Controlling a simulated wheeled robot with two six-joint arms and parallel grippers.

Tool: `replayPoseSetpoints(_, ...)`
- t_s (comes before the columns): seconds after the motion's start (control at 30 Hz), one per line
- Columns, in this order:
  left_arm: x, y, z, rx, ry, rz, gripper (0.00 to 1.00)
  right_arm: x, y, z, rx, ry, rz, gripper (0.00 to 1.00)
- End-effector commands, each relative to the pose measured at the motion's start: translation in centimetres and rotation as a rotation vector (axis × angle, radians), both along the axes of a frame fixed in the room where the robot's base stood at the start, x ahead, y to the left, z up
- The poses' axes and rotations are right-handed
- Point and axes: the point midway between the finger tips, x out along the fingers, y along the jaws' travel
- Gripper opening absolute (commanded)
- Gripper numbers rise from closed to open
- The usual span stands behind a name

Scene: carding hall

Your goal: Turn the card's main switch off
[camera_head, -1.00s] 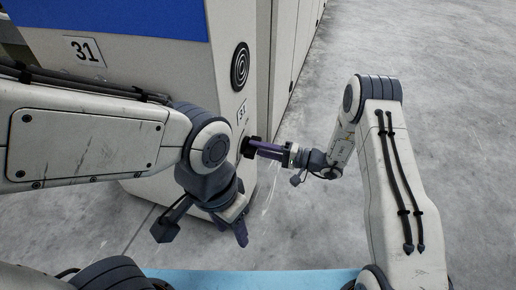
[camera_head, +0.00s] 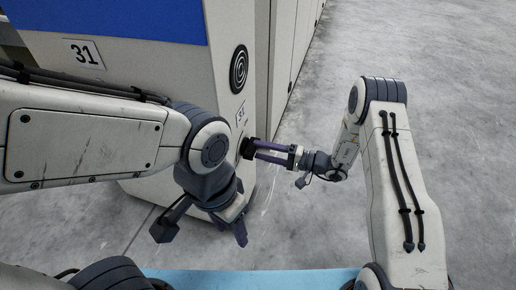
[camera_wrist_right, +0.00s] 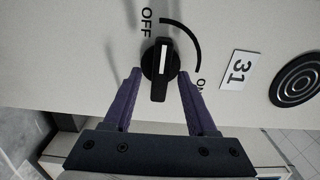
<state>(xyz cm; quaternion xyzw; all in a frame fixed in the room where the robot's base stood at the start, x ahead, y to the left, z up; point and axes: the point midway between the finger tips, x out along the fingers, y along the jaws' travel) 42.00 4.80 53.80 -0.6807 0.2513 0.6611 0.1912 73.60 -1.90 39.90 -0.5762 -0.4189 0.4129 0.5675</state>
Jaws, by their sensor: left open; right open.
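The main switch is a black rotary knob (camera_wrist_right: 160,68) with a white stripe, on the pale card panel marked OFF and ON. Its stripe points up in the right wrist view, to the OFF end of the printed arc. The knob also shows in the head view (camera_head: 247,148), at the tips of my right gripper (camera_head: 257,150). In the right wrist view, my right gripper (camera_wrist_right: 159,73) is open, one purple finger on each side of the knob's lower part, with gaps showing. My left gripper (camera_head: 204,228) is open and empty, low before the machine.
A 31 plate (camera_wrist_right: 238,70) and a round black spiral disc (camera_wrist_right: 298,80) sit beside the switch. A larger 31 plate (camera_head: 84,53) is on the machine's front. Grey concrete floor (camera_head: 430,80) lies open to the right.

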Motion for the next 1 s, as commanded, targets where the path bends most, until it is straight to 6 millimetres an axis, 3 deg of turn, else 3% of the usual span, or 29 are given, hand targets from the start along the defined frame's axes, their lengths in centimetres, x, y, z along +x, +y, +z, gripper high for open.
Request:
replayPoseSetpoints(0.2, 0.0, 0.0, 2.1, 0.0, 0.0, 0.0, 0.5, -1.3, -4.5, 0.4, 0.0, 0.003, -0.008, 0.57)
replayPoseSetpoints(0.4, 0.0, 0.0, 3.0, 0.0, 0.0, 0.0, 0.5, -2.3, -7.4, 0.2, 0.0, 0.002, -0.005, 0.57)
replayPoseSetpoints(0.6, 0.0, 0.0, 3.2, 0.0, 0.0, 0.0, 0.5, -2.7, -8.4, 0.0, -0.001, 0.0, -0.003, 0.57)
replayPoseSetpoints(1.0, 0.0, 0.0, 3.1, 0.0, 0.0, 0.0, 0.5, -2.7, -8.4, 0.0, -0.001, 0.001, -0.002, 0.57)
